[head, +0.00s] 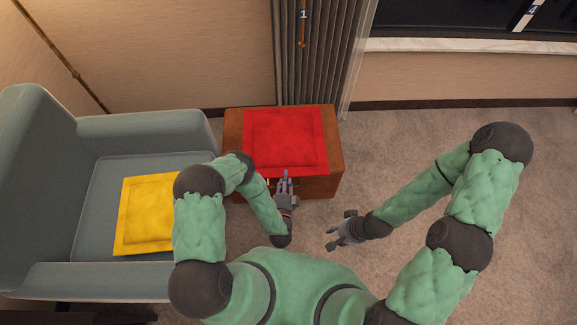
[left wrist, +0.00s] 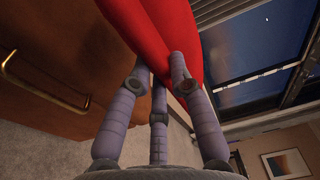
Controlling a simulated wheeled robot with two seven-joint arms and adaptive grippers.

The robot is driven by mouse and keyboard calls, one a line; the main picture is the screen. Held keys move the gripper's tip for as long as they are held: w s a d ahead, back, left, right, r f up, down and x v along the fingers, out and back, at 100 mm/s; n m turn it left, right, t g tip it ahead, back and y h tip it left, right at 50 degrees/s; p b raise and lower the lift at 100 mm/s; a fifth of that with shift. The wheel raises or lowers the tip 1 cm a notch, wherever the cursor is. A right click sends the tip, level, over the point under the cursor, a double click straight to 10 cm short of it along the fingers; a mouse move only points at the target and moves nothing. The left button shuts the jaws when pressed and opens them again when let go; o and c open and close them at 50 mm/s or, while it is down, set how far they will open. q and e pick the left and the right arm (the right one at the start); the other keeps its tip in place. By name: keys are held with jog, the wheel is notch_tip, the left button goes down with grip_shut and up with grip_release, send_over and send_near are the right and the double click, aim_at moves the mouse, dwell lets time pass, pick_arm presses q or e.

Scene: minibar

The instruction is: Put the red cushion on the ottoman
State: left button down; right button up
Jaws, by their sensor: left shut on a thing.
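The red cushion (head: 285,139) is square and lies over the top of a brown wooden cabinet (head: 233,140); I cannot tell whether it rests flat or is slightly raised. My left gripper (head: 284,174) is at the cushion's near edge, shut on it. In the left wrist view the fingers (left wrist: 160,72) pinch the red cushion (left wrist: 172,25) beside the cabinet's front (left wrist: 50,65). My right gripper (head: 335,230) is open and empty over the carpet, right of the left hand. No ottoman is clearly recognisable.
A grey-blue armchair (head: 105,165) stands at the left, with a yellow cushion (head: 145,215) on its seat, partly behind my left arm. A curtain (head: 315,50) hangs behind the cabinet. Carpet (head: 400,150) is clear to the right. The cabinet has a brass handle (left wrist: 10,75).

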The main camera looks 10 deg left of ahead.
aim_at(288, 168)
pick_arm(q)
jog(key=w+b, duration=0.1)
jog(key=w+f+b, duration=0.1)
jog(key=w, duration=0.1)
jog(key=w+f+b, duration=0.1)
jog(key=w, duration=0.1)
jog(key=shift+w+a+f, duration=0.2)
jog(key=shift+w+f, duration=0.05)
jog(key=w+f+b, duration=0.1)
jog(key=f, duration=0.2)
jog(key=w+f+b, duration=0.2)
jog(key=f, duration=0.1)
jog(key=w+f+b, duration=0.2)
jog(key=f, duration=0.1)
jog(key=shift+a, duration=0.2)
jog(key=shift+r, duration=0.1)
jog(key=c, duration=1.1)
grip_release()
jog(key=shift+c, duration=0.2)
